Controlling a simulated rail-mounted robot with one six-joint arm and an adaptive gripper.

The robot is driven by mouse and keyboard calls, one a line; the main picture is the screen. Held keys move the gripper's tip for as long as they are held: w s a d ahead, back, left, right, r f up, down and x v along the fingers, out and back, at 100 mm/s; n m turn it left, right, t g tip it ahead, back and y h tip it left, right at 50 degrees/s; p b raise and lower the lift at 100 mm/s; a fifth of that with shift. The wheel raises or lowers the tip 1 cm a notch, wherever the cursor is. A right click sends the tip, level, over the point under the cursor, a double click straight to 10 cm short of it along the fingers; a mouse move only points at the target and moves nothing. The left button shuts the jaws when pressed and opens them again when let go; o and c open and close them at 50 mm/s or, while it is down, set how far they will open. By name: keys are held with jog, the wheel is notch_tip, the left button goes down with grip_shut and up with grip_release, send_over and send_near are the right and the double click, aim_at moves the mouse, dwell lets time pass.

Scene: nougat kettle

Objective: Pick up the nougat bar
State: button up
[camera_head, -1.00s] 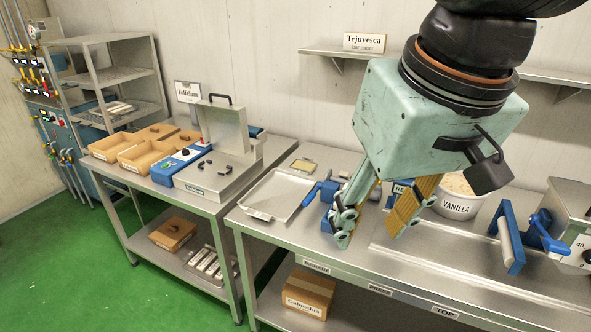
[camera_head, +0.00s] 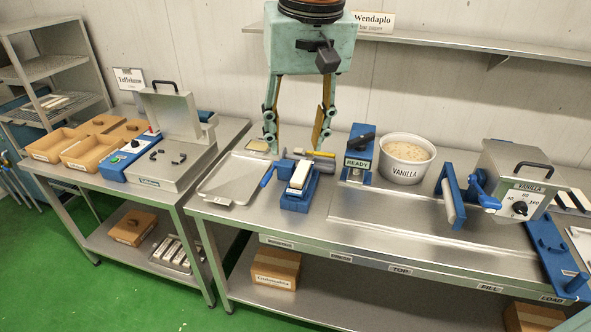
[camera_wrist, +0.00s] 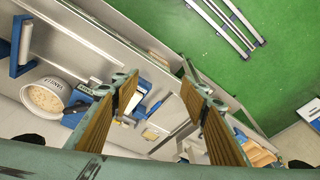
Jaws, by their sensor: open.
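A pale cream bar (camera_head: 301,174), which looks like the nougat bar, lies on a small blue holder (camera_head: 296,203) on the steel bench. In the wrist view, a pale piece by blue parts (camera_wrist: 134,101) seems to be this bar, between the fingers but farther off. My gripper (camera_head: 296,143) points down with its fingers spread wide and nothing between them. In the head view it appears just behind and above the bar, apart from it. The exact height of the gap cannot be told.
A metal tray (camera_head: 237,179) lies left of the holder. A blue stand marked READY (camera_head: 357,163) and a VANILLA tub (camera_head: 405,160) stand to the right, with a blue-handled machine (camera_head: 512,178) beyond. A shelf (camera_head: 440,45) runs along the wall behind.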

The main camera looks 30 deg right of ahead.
jog(key=w+d+f+m+p, duration=0.15)
jog(key=w+d, duration=0.25)
jog(key=w, duration=0.7)
jog(key=m+g+p, duration=0.3)
jog(key=m+p, duration=0.1)
jog(key=p, duration=0.3)
send_over(301, 171)
notch_tip(301, 171, down, 19)
jog(key=shift+f, duration=0.1)
jog(key=shift+f, duration=0.2)
jog(key=shift+f+p, duration=0.45)
jog(key=shift+f, duration=3.65)
jog(key=shift+f, duration=0.1)
jog(key=shift+s+f+p, duration=0.1)
jog(key=shift+f+p, duration=0.4)
jog(key=shift+f, duration=2.05)
